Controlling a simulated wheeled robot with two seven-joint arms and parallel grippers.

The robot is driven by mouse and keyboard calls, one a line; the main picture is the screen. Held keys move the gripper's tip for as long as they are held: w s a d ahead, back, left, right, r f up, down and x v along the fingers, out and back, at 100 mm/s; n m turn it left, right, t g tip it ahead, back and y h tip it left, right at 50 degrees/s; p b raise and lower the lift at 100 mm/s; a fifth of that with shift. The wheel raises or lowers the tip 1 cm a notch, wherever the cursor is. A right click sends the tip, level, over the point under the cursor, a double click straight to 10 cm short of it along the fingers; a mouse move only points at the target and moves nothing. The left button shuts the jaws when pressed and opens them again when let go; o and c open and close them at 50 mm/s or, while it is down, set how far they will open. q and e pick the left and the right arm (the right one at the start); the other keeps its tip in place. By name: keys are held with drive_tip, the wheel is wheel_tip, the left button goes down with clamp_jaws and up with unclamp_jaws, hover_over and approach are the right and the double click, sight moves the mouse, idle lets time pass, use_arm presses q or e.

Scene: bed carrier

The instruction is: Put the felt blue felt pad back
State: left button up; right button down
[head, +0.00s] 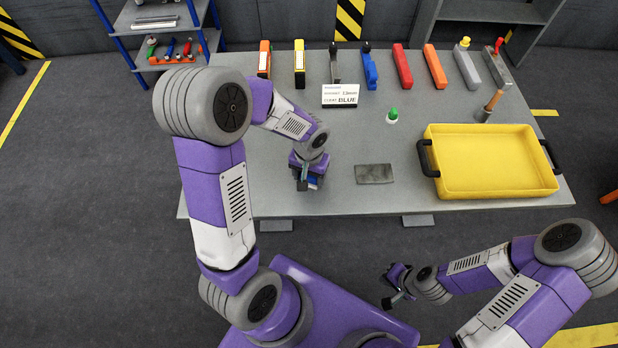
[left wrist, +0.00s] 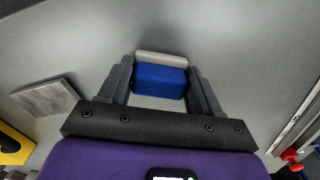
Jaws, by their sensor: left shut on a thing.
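The blue felt pad (left wrist: 160,80) is a small blue block with a light grey strip along its far side, seen in the left wrist view between my left gripper's fingers. My left gripper (head: 307,186) is shut on it, over the front left part of the grey table (head: 250,200). In the head view only a bit of blue shows below the gripper. I cannot tell whether the pad touches the table. My right gripper (head: 394,288) is off the table's front edge, away from everything; its fingers are too small to read.
A flat grey slab (head: 374,174) lies right of my left gripper. A yellow tray (head: 490,190) stands at the right. A row of tools, including a blue one (head: 369,70), lines the back edge behind a white label card (head: 340,96). A green-capped bottle (head: 392,117) stands mid-table.

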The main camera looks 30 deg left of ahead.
use_arm(q)
drive_tip(key=shift+f, duration=0.45)
drive_tip(key=shift+f, duration=0.2)
drive_tip(key=o, duration=0.9)
drive_tip(key=shift+r, duration=0.1)
drive_tip(key=shift+o, duration=0.2)
